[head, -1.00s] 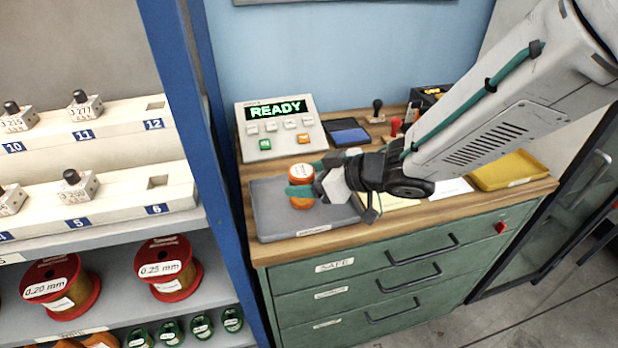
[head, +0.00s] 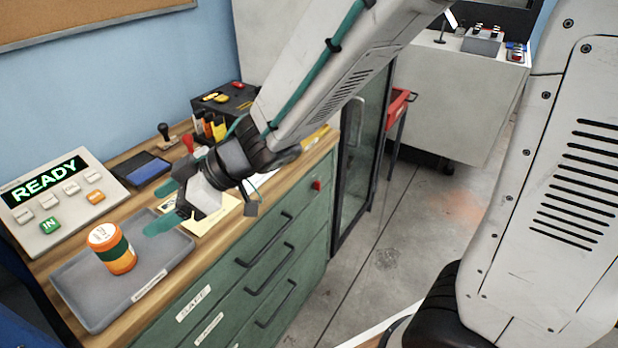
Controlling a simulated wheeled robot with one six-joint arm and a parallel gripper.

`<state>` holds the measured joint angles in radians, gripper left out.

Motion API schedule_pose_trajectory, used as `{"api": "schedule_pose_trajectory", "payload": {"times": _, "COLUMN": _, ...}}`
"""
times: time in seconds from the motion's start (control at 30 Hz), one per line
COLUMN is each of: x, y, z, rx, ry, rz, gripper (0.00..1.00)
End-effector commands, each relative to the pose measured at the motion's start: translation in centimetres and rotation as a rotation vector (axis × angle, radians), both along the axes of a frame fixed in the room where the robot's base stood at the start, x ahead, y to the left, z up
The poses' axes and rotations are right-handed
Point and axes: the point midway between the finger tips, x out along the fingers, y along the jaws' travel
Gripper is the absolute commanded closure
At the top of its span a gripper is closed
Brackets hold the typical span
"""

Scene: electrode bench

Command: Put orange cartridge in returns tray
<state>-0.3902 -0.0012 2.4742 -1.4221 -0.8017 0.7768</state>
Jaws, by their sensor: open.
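The orange cartridge (head: 119,257), with a dark green band and a pale label on its top, stands upright in the grey tray (head: 95,315) on the wooden counter. The tray has a label on its front edge that is too small to read. My gripper (head: 165,207) is open and empty. Its teal fingers are to the upper right of the cartridge, apart from it, near the tray's far right corner.
A READY panel (head: 62,215) with buttons stands behind the tray. A blue ink pad (head: 143,170), stamps and a black box (head: 228,105) stand farther back. Yellow paper (head: 205,217) lies beside the tray. Green drawers (head: 262,270) are below; floor to the right is clear.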

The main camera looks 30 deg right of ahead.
Motion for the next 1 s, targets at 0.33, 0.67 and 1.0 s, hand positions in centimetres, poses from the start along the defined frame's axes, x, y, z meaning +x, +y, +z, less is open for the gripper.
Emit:
{"api": "schedule_pose_trajectory", "payload": {"times": 0.33, "x": 8.2, "y": -13.6, "z": 5.3, "rx": -0.220, "ry": -0.188, "rz": -0.644, "gripper": 0.30}}
{"api": "schedule_pose_trajectory", "payload": {"times": 0.67, "x": -3.2, "y": -32.0, "z": 6.5, "rx": -0.578, "ry": 0.257, "rz": -1.296, "gripper": 0.30}}
{"api": "schedule_pose_trajectory", "payload": {"times": 1.0, "x": -16.5, "y": -30.8, "z": 5.9, "rx": -0.636, "ry": 0.773, "rz": -1.241, "gripper": 0.30}}
